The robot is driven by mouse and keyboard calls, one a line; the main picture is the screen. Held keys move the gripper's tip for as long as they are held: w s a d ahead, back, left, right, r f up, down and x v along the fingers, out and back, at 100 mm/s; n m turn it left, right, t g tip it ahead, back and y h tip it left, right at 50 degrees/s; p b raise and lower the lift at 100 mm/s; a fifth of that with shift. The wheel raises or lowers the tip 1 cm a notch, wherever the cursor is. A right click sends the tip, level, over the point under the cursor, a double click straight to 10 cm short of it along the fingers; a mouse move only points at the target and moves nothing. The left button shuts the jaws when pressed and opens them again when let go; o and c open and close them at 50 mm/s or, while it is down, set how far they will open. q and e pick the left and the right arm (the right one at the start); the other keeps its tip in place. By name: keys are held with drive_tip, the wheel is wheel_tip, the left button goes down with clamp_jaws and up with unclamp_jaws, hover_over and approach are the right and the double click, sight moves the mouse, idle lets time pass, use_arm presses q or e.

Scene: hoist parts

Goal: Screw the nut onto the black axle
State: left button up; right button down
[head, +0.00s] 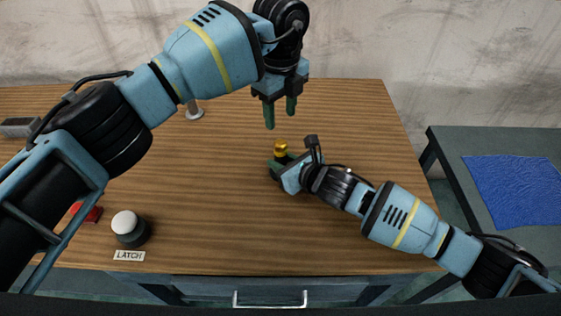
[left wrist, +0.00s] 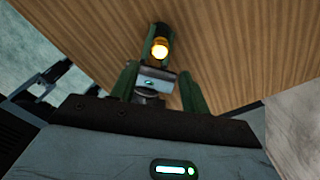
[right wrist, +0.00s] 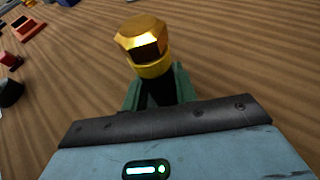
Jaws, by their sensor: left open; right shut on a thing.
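My right gripper (head: 277,168) is shut on the black axle (right wrist: 158,92) and holds it upright low over the wooden table. The gold nut (head: 281,146) is at the top of the axle. In the right wrist view the nut (right wrist: 143,36) looks six-sided, with a gold band below it; how far it is threaded on cannot be told. My left gripper (head: 280,111) is open and empty, pointing down above the nut, with a gap between. The left wrist view shows the nut (left wrist: 159,48) beyond the open fingers.
A black button with a white top (head: 125,224) stands at the front left by a LATCH label (head: 129,255). A red part (head: 86,212) lies left of it. A small metal part (head: 194,111) stands further back. A side table with a blue mat (head: 515,188) is at right.

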sight(281, 142)
use_arm(q)
drive_tip(key=shift+f, duration=4)
drive_tip(key=shift+c, duration=0.5)
